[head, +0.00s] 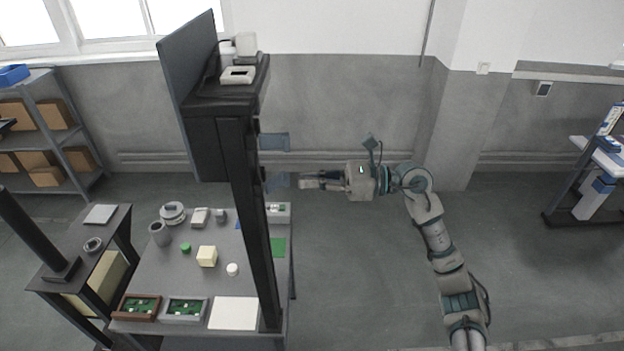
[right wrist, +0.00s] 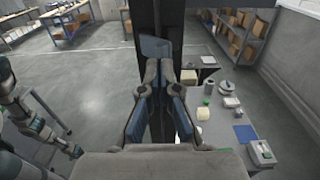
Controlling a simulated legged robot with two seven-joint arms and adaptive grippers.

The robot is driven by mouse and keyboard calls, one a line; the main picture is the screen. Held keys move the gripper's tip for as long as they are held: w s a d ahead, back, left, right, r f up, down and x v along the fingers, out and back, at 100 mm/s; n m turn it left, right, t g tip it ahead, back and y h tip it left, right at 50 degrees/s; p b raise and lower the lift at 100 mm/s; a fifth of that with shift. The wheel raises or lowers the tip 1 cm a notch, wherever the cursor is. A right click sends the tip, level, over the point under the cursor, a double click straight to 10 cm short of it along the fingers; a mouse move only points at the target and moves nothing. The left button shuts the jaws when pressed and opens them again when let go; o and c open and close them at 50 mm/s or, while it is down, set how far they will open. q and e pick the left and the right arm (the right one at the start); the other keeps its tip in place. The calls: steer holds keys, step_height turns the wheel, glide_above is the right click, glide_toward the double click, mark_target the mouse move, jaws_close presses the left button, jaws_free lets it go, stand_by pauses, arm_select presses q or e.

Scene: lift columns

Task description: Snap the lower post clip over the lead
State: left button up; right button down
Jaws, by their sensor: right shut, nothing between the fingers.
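A tall black post (head: 247,215) stands at the table's right side in the head view. It also fills the middle of the right wrist view (right wrist: 158,20). Two blue-grey flaps stick out from its right side: an upper one (head: 273,141) and the lower post clip (head: 278,181). A blue-grey flap (right wrist: 155,47) shows just past the fingers in the wrist view; I cannot tell which one. My right gripper (head: 304,180) is shut and empty, pointing left at the lower clip; I cannot tell if they touch. I cannot make out the lead.
A grey table (head: 205,265) holds a cream block (head: 207,256), green-filled trays (head: 184,309) and a white sheet (head: 233,313). A dark panel (head: 187,85) rises behind the post's top. Shelves with boxes (head: 40,140) stand at left. The floor right of the table is open.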

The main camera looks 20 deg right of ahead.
mark_target(278, 184)
steer(key=shift+a, duration=0.25)
steer(key=shift+x, duration=0.75)
steer(key=shift+w+a+p, duration=0.15)
steer(key=shift+p, duration=0.15)
